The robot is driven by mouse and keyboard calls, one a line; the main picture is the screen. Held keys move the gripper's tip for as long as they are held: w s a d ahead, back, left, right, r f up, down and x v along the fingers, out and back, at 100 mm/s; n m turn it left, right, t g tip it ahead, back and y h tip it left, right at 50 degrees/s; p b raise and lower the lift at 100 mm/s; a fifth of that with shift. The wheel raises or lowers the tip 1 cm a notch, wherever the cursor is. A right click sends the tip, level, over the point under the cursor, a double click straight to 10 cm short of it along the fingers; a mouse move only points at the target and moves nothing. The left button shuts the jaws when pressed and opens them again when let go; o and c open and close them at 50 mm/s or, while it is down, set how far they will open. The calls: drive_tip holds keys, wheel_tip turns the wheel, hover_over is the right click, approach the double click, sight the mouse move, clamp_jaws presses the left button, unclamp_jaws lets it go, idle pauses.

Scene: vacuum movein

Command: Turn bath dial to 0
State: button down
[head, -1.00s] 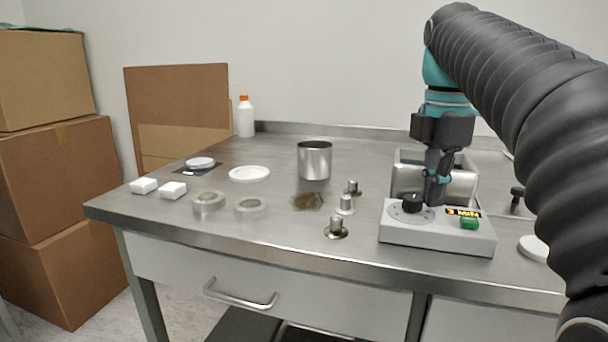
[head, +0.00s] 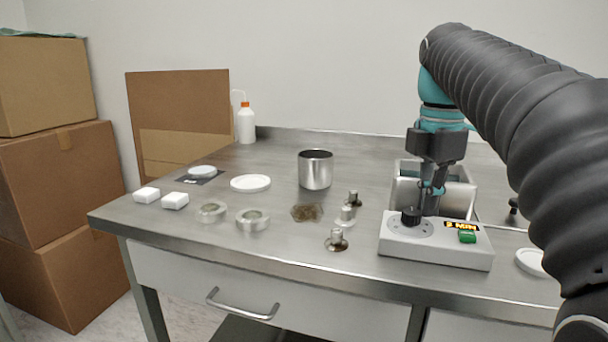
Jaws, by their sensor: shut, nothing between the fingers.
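The bath (head: 440,251) is a low light-grey box with a steel basin (head: 457,193) behind it, on the right of the steel table. Its black dial (head: 410,216) sits on a round scale on the left of the top face. A green button (head: 467,237) and a yellow label reading "MIN" (head: 459,226) are to its right; the label's first character is unclear. My gripper (head: 430,207) points down just right of the dial, with its fingers shut and empty. The tips are close to the dial; I cannot tell whether they touch it. The dial's exact setting is too small to read.
A steel beaker (head: 316,170), small metal weights (head: 337,240), glass dishes (head: 253,219) and a brown stain (head: 306,212) lie left of the bath. A white lid (head: 530,262) lies right, near my arm. The table's front strip is clear.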

drive_tip(key=shift+w, duration=0.15)
drive_tip(key=shift+w+a, duration=0.1)
drive_tip(key=shift+w, duration=0.2)
drive_tip(key=shift+w+a, duration=0.15)
drive_tip(key=shift+w, duration=0.05)
idle(0.3)
drive_tip(key=shift+w+d+r, duration=0.1)
drive_tip(key=shift+w+d, duration=0.15)
drive_tip(key=shift+d, duration=0.05)
drive_tip(key=shift+r, duration=2.85)
drive_tip(key=shift+s+r, duration=0.1)
drive_tip(key=shift+r, duration=0.05)
